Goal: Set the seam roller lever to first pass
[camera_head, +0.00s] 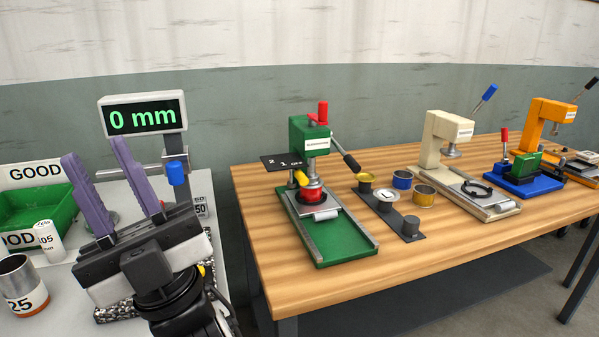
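The green machine (307,133) stands on the wooden bench, with a label too small to read surely. I take it to be the seam roller. A short yellow-ended lever (301,178) sticks out at its front, just below a black plate (283,162) with small white marks, apparently numbers. I cannot tell which mark the lever stands at. A red-knobbed handle (322,112) is on top and a black-gripped crank (350,163) on the right. A red round part (312,195) sits under the head. My gripper (93,149), with purple fingers, is open and empty at the left, apart from the machine.
A grey strip (408,225) with small tins lies right of the green machine. Cream (436,150), blue (520,183) and orange (549,117) machines stand farther right. A "0 mm" display (143,118) and green bin (36,212) are at left. A gap separates the left table from the bench.

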